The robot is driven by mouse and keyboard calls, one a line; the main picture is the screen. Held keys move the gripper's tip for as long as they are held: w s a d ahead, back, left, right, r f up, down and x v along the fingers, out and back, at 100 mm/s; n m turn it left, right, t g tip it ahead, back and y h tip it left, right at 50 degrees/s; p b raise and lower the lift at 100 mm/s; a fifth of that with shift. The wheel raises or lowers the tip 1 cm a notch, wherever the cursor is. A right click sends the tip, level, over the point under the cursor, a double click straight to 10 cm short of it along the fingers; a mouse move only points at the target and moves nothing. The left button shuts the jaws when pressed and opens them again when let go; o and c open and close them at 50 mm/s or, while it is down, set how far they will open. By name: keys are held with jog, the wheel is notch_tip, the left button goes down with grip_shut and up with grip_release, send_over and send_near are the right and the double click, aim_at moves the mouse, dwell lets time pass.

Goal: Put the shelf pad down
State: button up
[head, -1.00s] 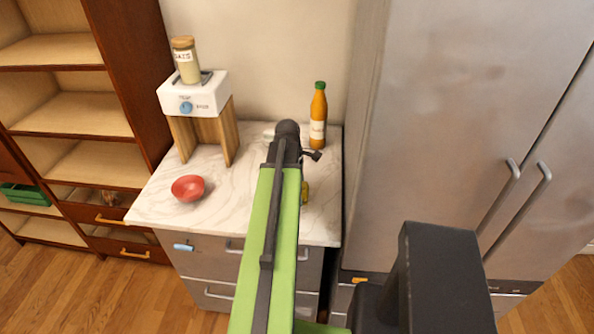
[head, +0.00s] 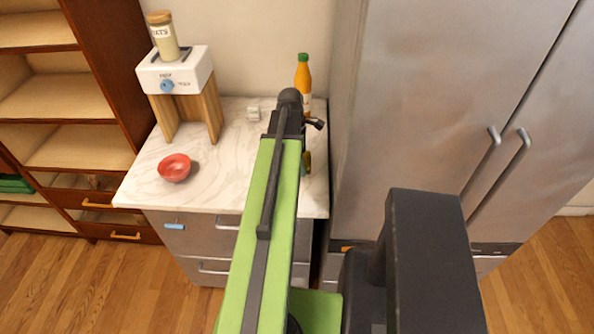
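No shelf pad can be made out in the head view. My green arm reaches over the marble counter (head: 228,185), and its dark end with my gripper (head: 291,118) is above the counter's right part. The fingers are hidden behind the arm, so I cannot tell whether they are open, shut or holding anything. A small dark yellowish object (head: 307,163) shows partly just right of the arm; the arm hides the rest.
A red bowl (head: 174,168) is at the counter's left. A white-topped wooden stand (head: 176,72) bears an oats jar (head: 163,38). An orange bottle (head: 302,77) stands behind my arm's end. A small white object (head: 253,114) lies nearby. A steel fridge (head: 420,110) borders the right.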

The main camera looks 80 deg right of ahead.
notch_tip(320, 180, down, 5)
jog(key=b, duration=0.3)
jog(key=shift+b, duration=0.35)
jog(key=shift+r, duration=0.2)
jog(key=shift+f, duration=0.15)
jog(key=o, duration=1.4)
jog(key=r+p, duration=0.4)
jog(key=w+r+p, duration=0.1)
jog(key=r+p, duration=0.7)
jog(key=shift+w+a+r, duration=0.1)
jog(key=shift+w+r, duration=0.1)
jog(key=shift+w, duration=0.2)
jog(key=shift+f, duration=0.1)
